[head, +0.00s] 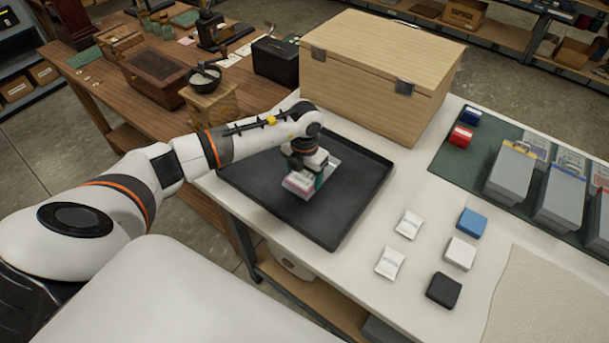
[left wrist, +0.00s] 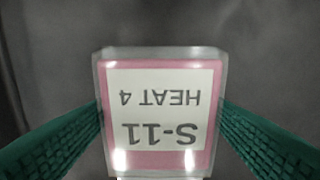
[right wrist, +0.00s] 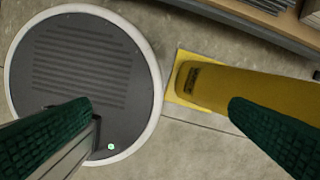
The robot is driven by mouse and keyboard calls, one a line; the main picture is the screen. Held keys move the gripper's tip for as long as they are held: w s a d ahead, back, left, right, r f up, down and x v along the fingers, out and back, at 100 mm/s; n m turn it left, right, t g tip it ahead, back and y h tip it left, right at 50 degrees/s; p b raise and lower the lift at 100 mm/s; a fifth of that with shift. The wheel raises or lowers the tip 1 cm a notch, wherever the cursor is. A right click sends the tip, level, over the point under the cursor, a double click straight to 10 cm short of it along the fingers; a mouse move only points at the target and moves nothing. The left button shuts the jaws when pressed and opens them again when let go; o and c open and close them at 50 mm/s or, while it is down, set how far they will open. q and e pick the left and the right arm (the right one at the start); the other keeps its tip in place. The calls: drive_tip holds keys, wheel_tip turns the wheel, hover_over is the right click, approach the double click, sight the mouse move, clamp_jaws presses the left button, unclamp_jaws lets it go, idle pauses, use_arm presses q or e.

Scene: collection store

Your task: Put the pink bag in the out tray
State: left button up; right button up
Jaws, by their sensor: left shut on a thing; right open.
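The pink bag (head: 300,183) is a clear bag with a pink-edged label. In the left wrist view the bag (left wrist: 160,110) shows upside-down text reading "S-11 HEAT 4". My left gripper (head: 306,180) is shut on it, with a green finger at each side. The bag is over the black tray (head: 345,205) on the white table; I cannot tell whether it touches the tray floor. No label on this tray is visible. My right gripper (right wrist: 165,110) is open and empty above the floor; it is not in the head view.
A large wooden box (head: 385,75) stands behind the tray. Small white packets (head: 409,224) and blue, white and black boxes (head: 472,222) lie to its right. Grey card boxes (head: 510,172) stand on a green mat. Below my right gripper are a round grey device (right wrist: 85,85) and a yellow post (right wrist: 215,85).

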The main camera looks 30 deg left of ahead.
use_arm(q)
drive_tip(key=shift+f, duration=1.05)
drive_tip(key=shift+f, duration=0.15)
drive_tip(key=o, duration=1)
